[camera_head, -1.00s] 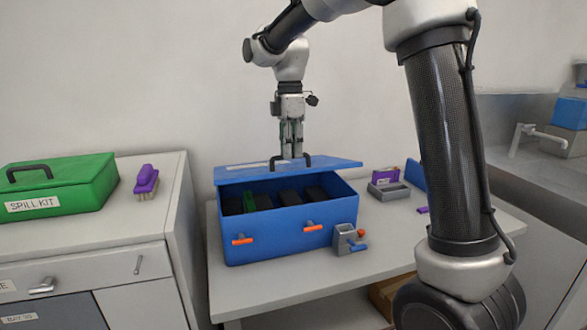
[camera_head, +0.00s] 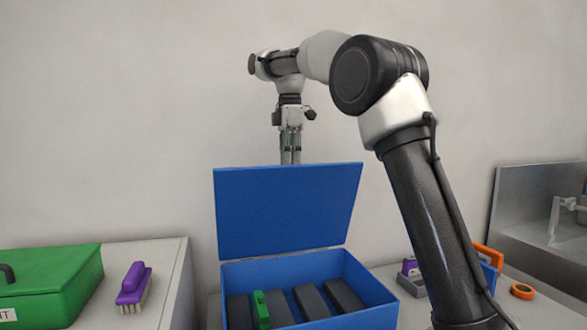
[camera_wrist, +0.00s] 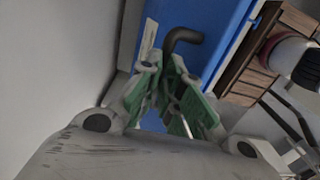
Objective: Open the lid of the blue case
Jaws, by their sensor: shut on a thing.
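The blue case (camera_head: 335,262) stands on the table with its lid (camera_head: 288,210) raised close to upright at the back edge. Several dark blocks (camera_head: 344,295) and a green piece (camera_head: 261,310) show inside it. My gripper (camera_head: 290,161) is behind the lid's top edge in the head view, its fingertips hidden by the lid. In the wrist view my green-padded fingers (camera_wrist: 180,100) are shut on the lid's dark handle (camera_wrist: 185,37), with the blue lid (camera_wrist: 212,22) beyond. The handle is hidden in the head view.
A green box (camera_head: 60,285) and a purple brush (camera_head: 133,284) lie on the left cabinet. An orange tape ring (camera_head: 521,291) and a grey tray (camera_head: 415,280) are right of the case. A wall stands behind the lid.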

